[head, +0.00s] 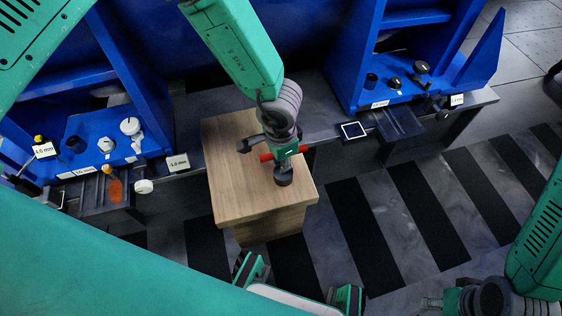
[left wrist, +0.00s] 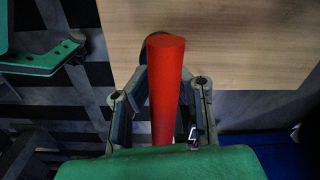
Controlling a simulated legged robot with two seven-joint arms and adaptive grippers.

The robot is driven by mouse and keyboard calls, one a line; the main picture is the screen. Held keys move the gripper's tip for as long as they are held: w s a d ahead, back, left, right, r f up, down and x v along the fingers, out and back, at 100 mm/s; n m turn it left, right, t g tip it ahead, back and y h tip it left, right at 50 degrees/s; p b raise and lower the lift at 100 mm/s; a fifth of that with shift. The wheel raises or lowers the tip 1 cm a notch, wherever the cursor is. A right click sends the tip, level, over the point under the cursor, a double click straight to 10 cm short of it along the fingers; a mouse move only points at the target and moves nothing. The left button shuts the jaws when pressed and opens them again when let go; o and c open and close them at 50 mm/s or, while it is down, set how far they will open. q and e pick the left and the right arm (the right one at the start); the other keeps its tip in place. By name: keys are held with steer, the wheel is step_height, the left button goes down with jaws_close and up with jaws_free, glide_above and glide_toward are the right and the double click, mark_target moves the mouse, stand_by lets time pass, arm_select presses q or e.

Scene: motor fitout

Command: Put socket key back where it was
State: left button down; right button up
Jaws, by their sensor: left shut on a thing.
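The socket key shows as a red bar in the left wrist view (left wrist: 166,90), standing between the fingers. My left gripper (head: 268,155) is shut on it above the wooden block (head: 228,190). I cannot tell whether the key touches the wood. My right gripper (head: 432,303) is partly seen at the bottom right, away from the block, and its jaws are unclear.
A blue station (head: 110,122) with knobs, size labels and an orange-handled tool (head: 115,190) stands at the left. Another blue station (head: 400,92) with dark knobs stands at the right. A small tablet-like panel (head: 353,130) lies on the dark bench. Striped floor is clear at the lower right.

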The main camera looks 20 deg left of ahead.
arm_select(q)
steer(key=shift+a+f, duration=0.1)
steer(key=c, duration=1.5)
jaws_free()
step_height(320, 180, up, 12)
steer(key=p, duration=0.5)
steer(key=shift+s+p, duration=0.1)
steer(key=shift+p, duration=0.3)
steer(key=s+a+f+n+t+y, duration=0.2)
steer(key=s+a+f+n, duration=0.1)
steer(key=s+a+f, duration=0.65)
steer(key=s+a+r+n+g+h, duration=0.1)
steer(key=s+a+n, duration=0.4)
steer(key=s, duration=0.6)
steer(key=shift+s+a+r+g+h, duration=0.3)
steer(key=shift+s+a+h, duration=0.1)
steer(key=shift+h, duration=0.1)
